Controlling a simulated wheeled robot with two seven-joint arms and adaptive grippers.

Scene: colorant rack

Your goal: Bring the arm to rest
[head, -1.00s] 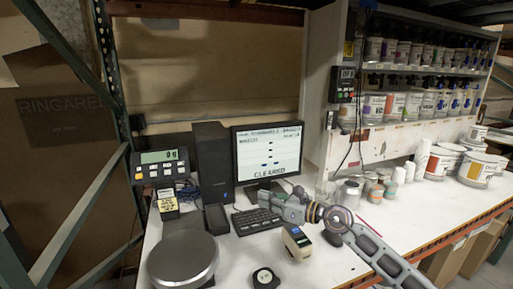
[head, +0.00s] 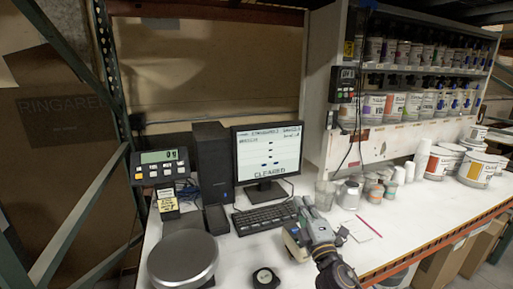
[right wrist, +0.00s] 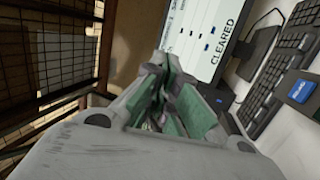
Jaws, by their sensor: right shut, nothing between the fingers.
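My right arm comes in from the bottom of the head view. Its gripper (head: 307,206) is above the white bench, just right of the keyboard (head: 265,217), and it holds nothing. In the right wrist view the gripper fingers (right wrist: 172,100), with green pads, are shut together. Beyond them are the monitor (right wrist: 200,35), which reads CLEARED, and the keyboard (right wrist: 275,75). My left gripper is not in view.
A scale (head: 183,258) stands at the front left, beside a display reading 0 g (head: 160,157). A handheld device (head: 296,242) sits close to my right arm. Cups and jars (head: 350,195) stand behind it. Bench space right of the arm is fairly clear.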

